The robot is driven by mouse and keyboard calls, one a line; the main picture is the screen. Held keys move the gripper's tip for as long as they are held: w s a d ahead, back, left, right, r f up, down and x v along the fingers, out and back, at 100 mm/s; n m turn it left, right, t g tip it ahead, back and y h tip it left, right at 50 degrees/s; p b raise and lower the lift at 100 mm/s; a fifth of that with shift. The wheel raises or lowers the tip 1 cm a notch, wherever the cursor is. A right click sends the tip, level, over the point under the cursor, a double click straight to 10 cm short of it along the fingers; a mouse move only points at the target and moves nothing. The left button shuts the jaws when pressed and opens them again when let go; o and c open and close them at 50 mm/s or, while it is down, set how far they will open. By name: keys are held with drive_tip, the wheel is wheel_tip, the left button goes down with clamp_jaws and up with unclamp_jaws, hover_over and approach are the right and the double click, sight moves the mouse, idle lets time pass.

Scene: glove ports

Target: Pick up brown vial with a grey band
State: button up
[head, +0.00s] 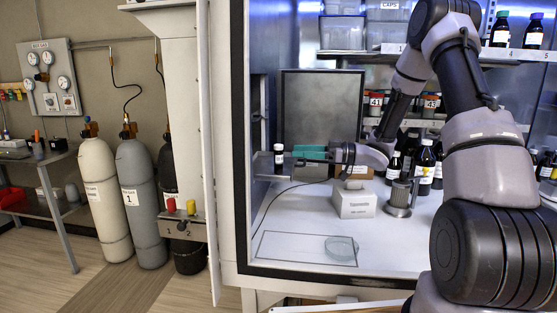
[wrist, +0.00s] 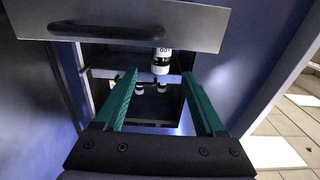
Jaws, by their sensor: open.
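In the head view, a small dark vial with a white cap and a pale band (head: 279,158) stands upright on a ledge at the left inner wall of the cabinet. In the wrist view, a similar vial with a white top and pale and dark bands (wrist: 160,61) is just beyond my fingertips, roughly midway between them. Whether its band is grey or its glass brown is hard to tell. My gripper (head: 295,154) is open, with teal fingers pointing left towards the vial. Its fingers also show in the wrist view (wrist: 160,75), with nothing held between them.
A grey metal panel (head: 322,110) stands behind my gripper. Two small white-topped items (wrist: 139,89) show lower down in the wrist view.

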sight(278, 157)
drive_tip(key=a, duration=0.2)
drive_tip(key=w+a+f, duration=0.1)
drive_tip(key=a, duration=0.2)
drive_tip(key=a+f, duration=0.1)
drive_tip(key=a, duration=0.1)
drive_tip(key=shift+w+a, duration=0.15)
clamp_jaws()
